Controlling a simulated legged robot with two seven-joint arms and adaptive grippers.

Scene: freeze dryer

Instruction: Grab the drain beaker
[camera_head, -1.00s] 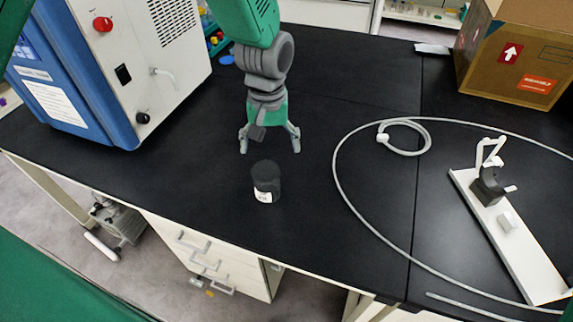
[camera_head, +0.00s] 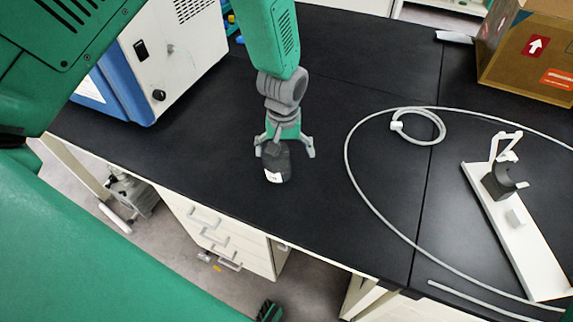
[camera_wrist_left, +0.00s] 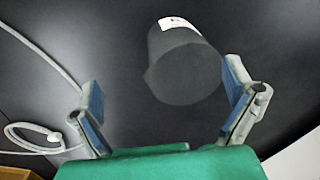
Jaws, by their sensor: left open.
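The drain beaker (camera_head: 277,163) is a dark grey cylinder with a white label, standing on the black bench. My left gripper (camera_head: 286,152) is open right at the beaker, just behind it in the head view. In the left wrist view the beaker (camera_wrist_left: 183,66) lies between the two spread fingers of the gripper (camera_wrist_left: 163,90), nearer the right finger. The left finger is clearly apart from it; whether the right finger touches it I cannot tell. My right gripper is not recognisable in these frames.
A blue and white machine (camera_head: 160,55) stands at the bench's left. A thin grey hose (camera_head: 347,170) loops to the right of the beaker, near a white board with a dark clamp (camera_head: 497,183). A cardboard box (camera_head: 525,60) is at the back right. The bench's front edge is close.

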